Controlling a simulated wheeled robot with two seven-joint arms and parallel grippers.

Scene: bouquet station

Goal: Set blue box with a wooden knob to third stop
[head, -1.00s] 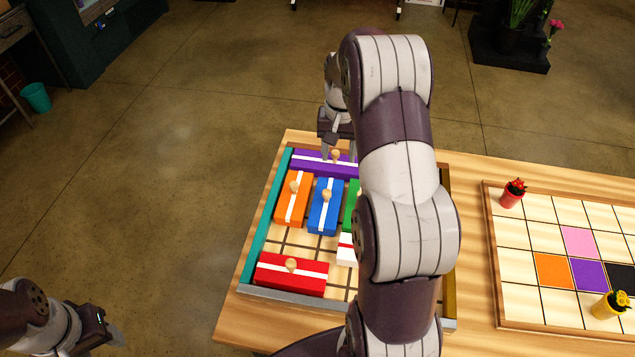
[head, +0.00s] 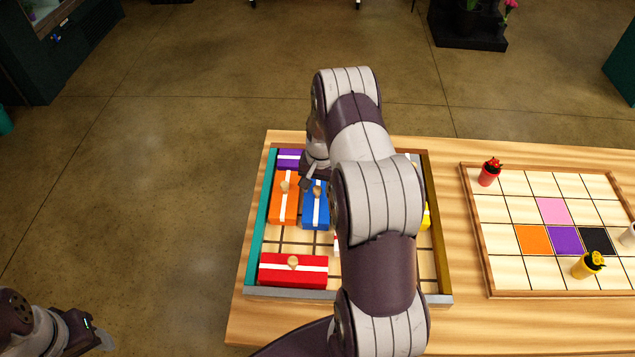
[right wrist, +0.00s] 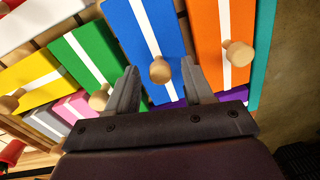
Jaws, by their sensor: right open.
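The blue box (head: 317,207) has a white stripe and a round wooden knob (head: 317,191). It lies in the sliding tray (head: 262,215), just right of the orange box (head: 283,207). My right gripper (head: 311,185) is over the knob end of the blue box. In the right wrist view its open fingers (right wrist: 162,85) stand on either side of the blue box's knob (right wrist: 160,70), with gaps on both sides. Whether the fingertips are level with the knob is unclear. My left gripper (head: 103,341) is at the lower left, away from the table; its fingers are hard to make out.
The red box (head: 293,270) lies at the tray's near left, the purple box (head: 289,159) at its far edge. The green box (right wrist: 85,52) is beside the blue one. Bare grid shows below the blue box. A tile board (head: 503,272) with small pots is at right.

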